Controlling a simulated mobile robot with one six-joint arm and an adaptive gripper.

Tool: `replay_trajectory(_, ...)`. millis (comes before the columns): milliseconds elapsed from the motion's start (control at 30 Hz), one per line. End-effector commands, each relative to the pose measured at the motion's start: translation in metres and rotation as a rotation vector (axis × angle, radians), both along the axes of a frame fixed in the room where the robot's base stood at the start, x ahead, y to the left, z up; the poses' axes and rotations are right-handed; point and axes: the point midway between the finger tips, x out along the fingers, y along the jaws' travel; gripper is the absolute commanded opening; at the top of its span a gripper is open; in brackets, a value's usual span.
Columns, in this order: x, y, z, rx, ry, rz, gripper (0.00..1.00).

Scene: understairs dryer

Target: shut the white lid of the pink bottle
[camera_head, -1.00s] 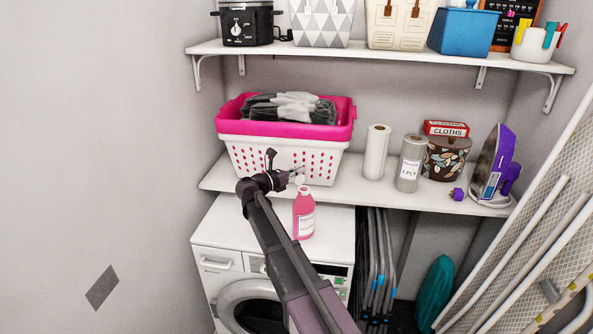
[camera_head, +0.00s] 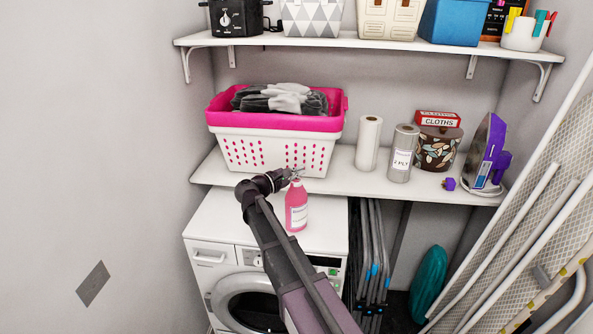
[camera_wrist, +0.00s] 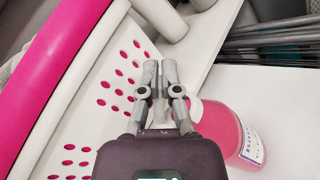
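The pink bottle (camera_head: 297,212) stands upright on top of the white washing machine, with a white label on its front. In the wrist view the pink bottle (camera_wrist: 222,128) is to the right of my gripper. A small part of the white lid (camera_wrist: 195,108) shows there beside the right finger. My gripper (camera_head: 298,172) is at the bottle's top and covers much of the lid in the head view. I cannot tell how far the lid is open. In the wrist view the fingers of my gripper (camera_wrist: 159,68) are together, with nothing visible between them.
A pink and white laundry basket (camera_head: 277,150) stands on the shelf close behind my gripper. Paper rolls (camera_head: 368,143) and an iron (camera_head: 485,155) stand farther right. Folded racks (camera_head: 371,262) lean beside the washing machine (camera_head: 222,228), whose top is otherwise clear.

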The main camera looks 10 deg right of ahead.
Motion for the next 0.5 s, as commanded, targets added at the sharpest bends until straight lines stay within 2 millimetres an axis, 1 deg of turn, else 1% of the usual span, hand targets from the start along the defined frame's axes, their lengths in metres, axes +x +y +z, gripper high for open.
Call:
replay_trajectory(33,-0.003,-0.001,-0.004,0.021,-0.039,0.000,0.00)
replay_trajectory(500,-0.014,-0.007,-0.024,0.220,-0.437,0.001,0.00)
